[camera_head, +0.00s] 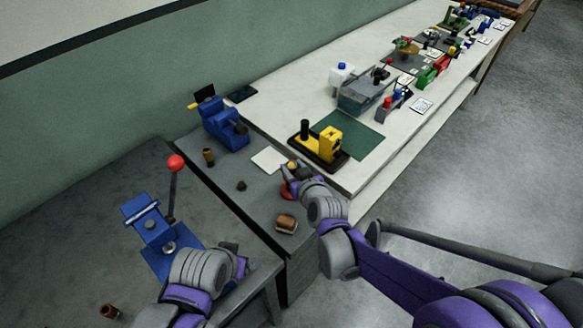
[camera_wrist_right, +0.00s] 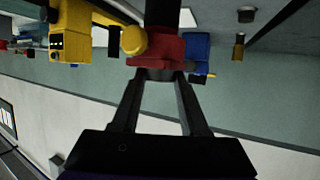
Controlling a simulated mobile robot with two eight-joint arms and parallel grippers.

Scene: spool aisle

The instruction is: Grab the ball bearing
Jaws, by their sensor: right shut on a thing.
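My right gripper (camera_head: 290,178) reaches over the grey bench at its right edge. In the right wrist view its two fingers (camera_wrist_right: 158,78) end at a red part (camera_wrist_right: 158,50) and are shut on it. A yellow-orange rounded knob (camera_wrist_right: 134,40) sits beside the red part, and a dark shaft (camera_wrist_right: 163,12) joins it. No ball bearing can be clearly made out; the red part may hide it. A small dark round piece (camera_head: 241,185) lies on the bench. My left arm is low at the left; its gripper (camera_head: 230,248) is small and dark, its opening unclear.
A blue press with a red-knobbed lever (camera_head: 175,163) stands at the left. A blue machine (camera_head: 222,122), a brass cylinder (camera_head: 208,157), a white card (camera_head: 269,160) and a brown block (camera_head: 287,223) are on the bench. A yellow device (camera_head: 328,146) stands on the white table.

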